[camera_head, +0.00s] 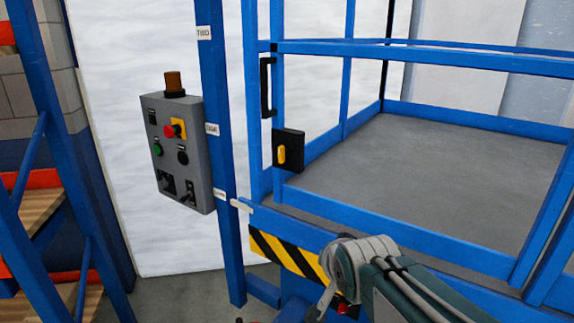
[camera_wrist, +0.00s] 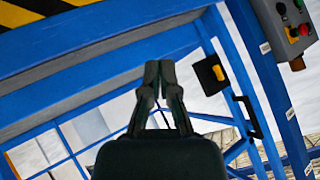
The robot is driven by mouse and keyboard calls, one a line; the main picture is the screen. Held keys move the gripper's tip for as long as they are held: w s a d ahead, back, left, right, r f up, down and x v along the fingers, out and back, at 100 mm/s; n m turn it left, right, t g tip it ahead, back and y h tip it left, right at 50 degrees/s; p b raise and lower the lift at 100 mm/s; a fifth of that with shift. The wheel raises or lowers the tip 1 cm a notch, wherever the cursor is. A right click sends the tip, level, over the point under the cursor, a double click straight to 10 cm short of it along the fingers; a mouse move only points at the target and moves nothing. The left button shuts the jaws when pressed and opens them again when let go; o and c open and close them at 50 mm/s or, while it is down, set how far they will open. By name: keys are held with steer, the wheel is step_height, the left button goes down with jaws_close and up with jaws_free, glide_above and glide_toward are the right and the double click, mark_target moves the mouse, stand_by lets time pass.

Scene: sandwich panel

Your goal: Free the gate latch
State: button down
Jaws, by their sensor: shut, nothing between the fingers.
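The gate latch (camera_head: 289,149) is a black box with a yellow knob (camera_head: 282,154), on the blue gate post of the platform in the head view. In the wrist view the latch (camera_wrist: 207,77) is right of my fingertips and apart from them. My gripper (camera_wrist: 160,66) is shut and empty, its two dark fingers together at the tips. In the head view my arm is at the bottom, below and right of the latch, and my fingers are not clear there.
A grey control box (camera_head: 178,150) with buttons hangs left of the blue post (camera_head: 219,150). A black handle (camera_head: 266,86) is above the latch. Blue rails surround the grey platform floor (camera_head: 430,160). A black-and-yellow striped edge (camera_head: 285,252) is below it.

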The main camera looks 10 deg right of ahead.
steer(key=w+d+r+m+t, duration=0.1)
steer(key=w+m+t, duration=0.3)
steer(key=w, duration=0.5)
steer(key=w+d+r+m+t, duration=0.1)
steer(key=w+r+m+t, duration=0.2)
steer(key=w+m, duration=0.4)
steer(key=w, duration=0.3)
steer(key=shift+t+y, duration=0.3)
steer(key=shift+t, duration=0.1)
steer(key=shift+w, duration=0.1)
glide_toward(285, 159)
steer(key=w+d, duration=0.3)
steer(key=w, duration=0.1)
steer(key=shift+w+a, duration=1.15)
steer(key=shift+a, duration=0.1)
steer(key=shift+w+a, duration=0.3)
